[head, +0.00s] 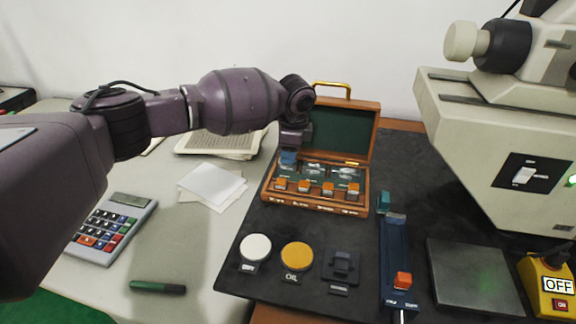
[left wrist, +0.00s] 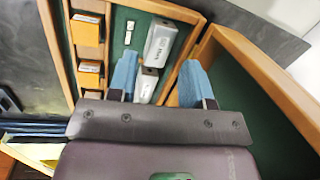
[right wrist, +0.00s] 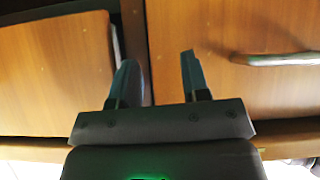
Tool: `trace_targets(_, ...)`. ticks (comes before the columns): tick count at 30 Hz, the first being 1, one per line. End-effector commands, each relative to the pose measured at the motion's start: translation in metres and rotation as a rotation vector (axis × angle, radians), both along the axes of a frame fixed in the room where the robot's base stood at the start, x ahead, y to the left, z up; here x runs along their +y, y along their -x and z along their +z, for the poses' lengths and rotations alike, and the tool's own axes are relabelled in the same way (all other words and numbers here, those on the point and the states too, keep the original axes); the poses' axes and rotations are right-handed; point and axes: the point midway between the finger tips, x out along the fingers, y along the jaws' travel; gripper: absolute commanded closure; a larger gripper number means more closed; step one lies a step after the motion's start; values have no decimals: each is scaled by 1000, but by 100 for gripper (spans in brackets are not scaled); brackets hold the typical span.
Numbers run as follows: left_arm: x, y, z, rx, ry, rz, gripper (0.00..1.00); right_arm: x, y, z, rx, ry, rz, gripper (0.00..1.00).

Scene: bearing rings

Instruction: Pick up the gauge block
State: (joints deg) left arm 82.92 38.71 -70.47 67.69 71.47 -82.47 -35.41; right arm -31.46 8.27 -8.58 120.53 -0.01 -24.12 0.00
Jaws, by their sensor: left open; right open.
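The open wooden case (head: 316,206) stands on the dark mat, its green-lined lid raised. Silver gauge blocks lie in its back compartment; one block (left wrist: 160,45) and a smaller one (left wrist: 146,84) show in the left wrist view. My left gripper (head: 288,160) points down at the case's left end in the head view. In the left wrist view my left gripper (left wrist: 158,78) is open, with the smaller block seen between its blue fingers; I cannot tell whether they touch it. My right gripper (right wrist: 157,75) is open and empty, facing wooden panels.
Several orange-topped pieces (head: 304,186) sit in the case's front row. The raised lid (left wrist: 262,90) is close beside the left fingers. A blue clamp-like tool (head: 395,255) and a large beige instrument (head: 500,150) stand to the right. A metal handle (right wrist: 275,59) projects near the right gripper.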

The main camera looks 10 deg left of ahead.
Motion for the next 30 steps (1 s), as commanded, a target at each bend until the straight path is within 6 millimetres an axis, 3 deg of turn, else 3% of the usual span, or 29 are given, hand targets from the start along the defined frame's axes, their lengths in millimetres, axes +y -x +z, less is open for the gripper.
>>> trace_targets(6,4,-2,-35,5,-2,1,54,0,4,-12,19,2,3,57)
trace_targets(15,4,-3,-38,0,0,1,54,-2,-2,-6,4,11,14,57)
trace_targets(24,4,-3,-38,1,-1,1,100,-2,-3,-6,3,10,12,57)
trace_targets(30,4,-3,-38,1,-1,1,100,-1,-1,-7,6,6,7,57)
